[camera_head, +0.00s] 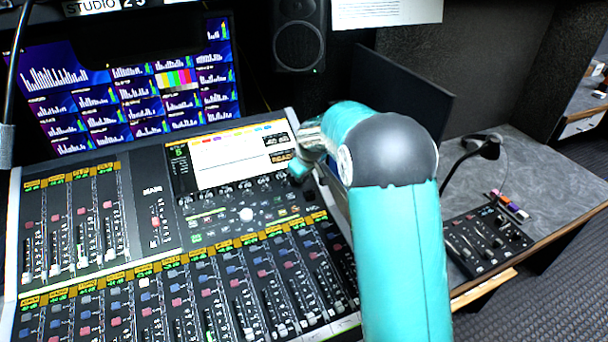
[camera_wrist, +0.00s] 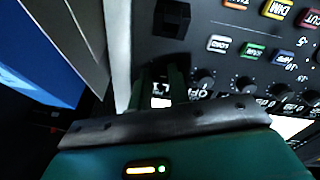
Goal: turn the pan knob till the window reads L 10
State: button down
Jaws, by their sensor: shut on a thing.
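The mixing console (camera_head: 130,262) fills the lower left of the head view. My gripper (camera_head: 300,168) is down at the console's upper right, beside the lit screen (camera_head: 225,160), and my teal forearm covers part of the panel there. In the wrist view, the two dark green fingers of my gripper (camera_wrist: 160,76) reach down to the black panel, close together. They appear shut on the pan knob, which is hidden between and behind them. White lettering shows beside the fingers, partly covered. I cannot make out a pan reading in either view.
A row of small black knobs (camera_wrist: 245,84) and coloured buttons (camera_wrist: 277,8) lies right beside the fingers. A black block (camera_wrist: 172,18) stands above them. A small control box (camera_head: 485,238) and a desk lamp (camera_head: 490,148) are on the right desk. A dark monitor (camera_head: 405,90) stands behind my arm.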

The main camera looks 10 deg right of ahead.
jog(key=c, duration=1.3)
grip_release()
jog(key=v, duration=1.3)
jog(key=shift+s+r, duration=0.2)
jog(key=shift+r, duration=0.15)
jog(key=s+r+m, duration=0.1)
jog(key=s+m, duration=0.1)
jog(key=s, duration=0.9)
jog(key=s+r+m, duration=0.2)
jog(key=s, duration=1)
jog(key=s+r+m, duration=0.1)
jog(key=s+m, duration=0.1)
jog(key=s, duration=1)
jog(key=shift+s+a+r+t, duration=0.1)
jog(key=shift+s+r+t, duration=0.2)
jog(key=shift+t, duration=0.1)
jog(key=shift+w, duration=0.1)
